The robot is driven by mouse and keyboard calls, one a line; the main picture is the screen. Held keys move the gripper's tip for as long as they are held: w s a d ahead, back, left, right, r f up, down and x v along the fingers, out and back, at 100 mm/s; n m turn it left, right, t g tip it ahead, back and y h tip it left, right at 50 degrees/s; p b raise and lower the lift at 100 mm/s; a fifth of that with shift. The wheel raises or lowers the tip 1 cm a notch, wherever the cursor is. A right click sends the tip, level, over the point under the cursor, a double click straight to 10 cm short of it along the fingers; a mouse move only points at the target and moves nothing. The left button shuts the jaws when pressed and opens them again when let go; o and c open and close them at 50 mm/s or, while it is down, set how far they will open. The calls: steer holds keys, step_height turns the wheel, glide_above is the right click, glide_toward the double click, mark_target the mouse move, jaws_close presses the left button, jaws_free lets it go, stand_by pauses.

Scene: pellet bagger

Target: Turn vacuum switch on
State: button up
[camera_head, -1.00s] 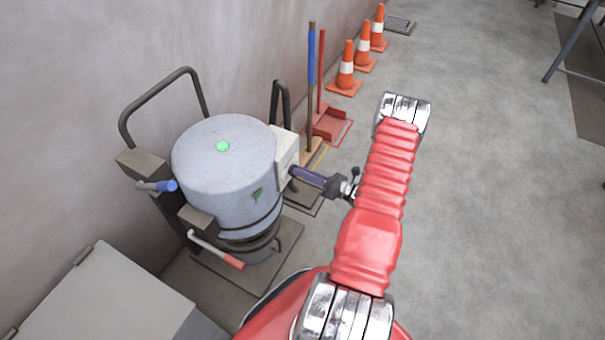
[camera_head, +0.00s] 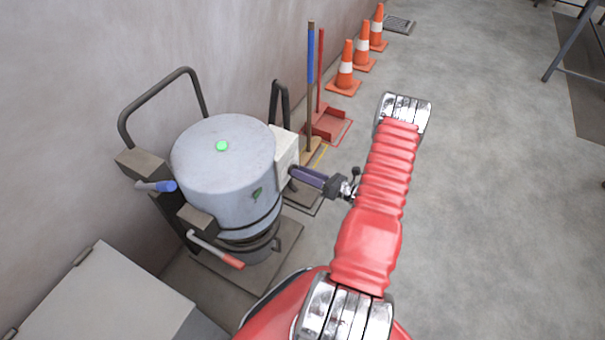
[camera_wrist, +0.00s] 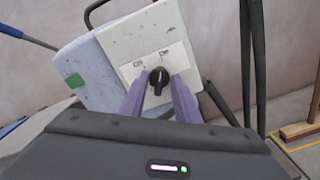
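The vacuum is a pale grey drum (camera_head: 222,185) on a stand by the wall, with a green light on its lid. A white switch box (camera_head: 287,150) sits on its right side. In the wrist view, the switch box (camera_wrist: 150,35) carries a black rotary knob (camera_wrist: 158,77) below two small labels, too blurred to read surely. The knob's pale mark points about straight up. My gripper (camera_head: 292,173) is at the box. In the wrist view, my gripper's purple fingers (camera_wrist: 159,92) stand open on either side of the knob; I cannot tell whether they touch it.
A dark bent handle (camera_head: 160,95) rises behind the drum, and a blue-gripped lever (camera_head: 160,185) and a red-gripped lever (camera_head: 222,252) stick out. A broom (camera_head: 310,90), red dustpan (camera_head: 327,122) and cones (camera_head: 346,70) stand along the wall.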

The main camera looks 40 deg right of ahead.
steer(key=v, duration=1.3)
steer(key=shift+s+d, duration=0.15)
steer(key=shift+s, duration=0.15)
steer(key=s+a+f+n+g+y, duration=0.2)
steer(key=a+f+n+g, duration=0.15)
steer(key=a, duration=0.25)
steer(key=s+a+r+n+g+y, duration=0.2)
steer(key=a+r+n+g+y, duration=0.1)
steer(key=a+r+n+g, duration=0.6)
steer(key=a+r+n+h, duration=0.3)
steer(key=a+r+n, duration=0.4)
steer(key=r, duration=0.4)
steer(key=a+r+n+h, duration=0.4)
steer(key=a+r+n, duration=0.3)
steer(key=r+n, duration=0.3)
steer(key=w+a+r+n+t+h, duration=0.1)
steer(key=a+r+n+h, duration=0.2)
steer(key=a+r+n, duration=0.5)
step_height(320, 180, up, 5)
steer(key=shift+r+n+h, duration=0.25)
steer(key=shift+n+h, duration=0.15)
steer(key=shift+n, duration=0.05)
